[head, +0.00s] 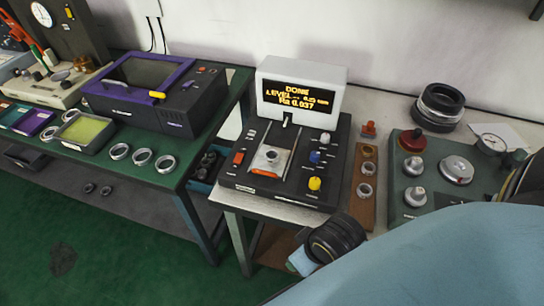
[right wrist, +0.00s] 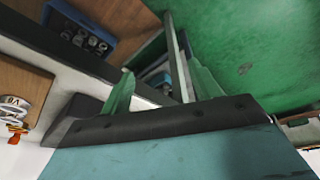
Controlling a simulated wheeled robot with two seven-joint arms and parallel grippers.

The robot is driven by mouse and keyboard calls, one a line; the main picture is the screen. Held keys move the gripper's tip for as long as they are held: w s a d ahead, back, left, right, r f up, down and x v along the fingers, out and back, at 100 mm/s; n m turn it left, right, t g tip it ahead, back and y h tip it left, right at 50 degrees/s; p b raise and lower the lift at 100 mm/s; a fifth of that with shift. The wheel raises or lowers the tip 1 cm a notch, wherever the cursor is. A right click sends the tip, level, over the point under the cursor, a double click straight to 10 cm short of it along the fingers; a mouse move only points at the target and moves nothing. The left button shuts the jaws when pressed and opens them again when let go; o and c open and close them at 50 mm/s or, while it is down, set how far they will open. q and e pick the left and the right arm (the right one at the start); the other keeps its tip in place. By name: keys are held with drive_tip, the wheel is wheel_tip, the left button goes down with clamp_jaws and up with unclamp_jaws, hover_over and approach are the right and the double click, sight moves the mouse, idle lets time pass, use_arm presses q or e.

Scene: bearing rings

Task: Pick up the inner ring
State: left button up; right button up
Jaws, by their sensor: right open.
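Small metal rings lie on a brown wooden strip (head: 363,208) right of the black machine in the head view; the two nearer ones are a silver ring (head: 368,168) and another silver ring (head: 364,190). I cannot tell which is the inner ring. Several more silver rings (head: 142,156) lie on the green table at left. My right gripper (right wrist: 160,78) shows two green fingers spread apart with nothing between them. It hangs over the floor near the bench edge, away from the rings. Rings (right wrist: 14,104) also show at the wrist view's left edge. My left gripper is not in view.
The black machine (head: 238,183) carries a white display (head: 301,92) reading "DONE". A grey-green panel with knobs (head: 456,170) and stacked black rings (head: 438,106) stand at right. Green floor lies open in front.

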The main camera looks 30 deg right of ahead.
drive_tip(key=w+a+r+n+t+y, duration=0.1)
drive_tip(key=w+a+r+n+t, duration=0.2)
drive_tip(key=w+r+n+t, duration=0.6)
drive_tip(key=w+a+r+n+t+y, duration=0.1)
drive_tip(key=w+a+r+n+t, duration=0.3)
drive_tip(key=w+r, duration=0.95)
drive_tip(key=a+r+n+g+y, duration=0.2)
drive_tip(key=a+r+n+y, duration=0.5)
drive_tip(key=n, duration=0.5)
drive_tip(key=a+r+n+g+y, duration=0.3)
drive_tip(key=a+n+y, duration=0.2)
drive_tip(key=n+y, duration=0.55)
drive_tip(key=n+g+h, duration=1.1)
drive_tip(key=n+h, duration=0.9)
drive_tip(key=n, duration=0.2)
hover_over(272, 156)
wheel_tip(272, 156, down, 20)
drive_tip(key=shift+r, duration=0.1)
drive_tip(key=shift+f, duration=3.15)
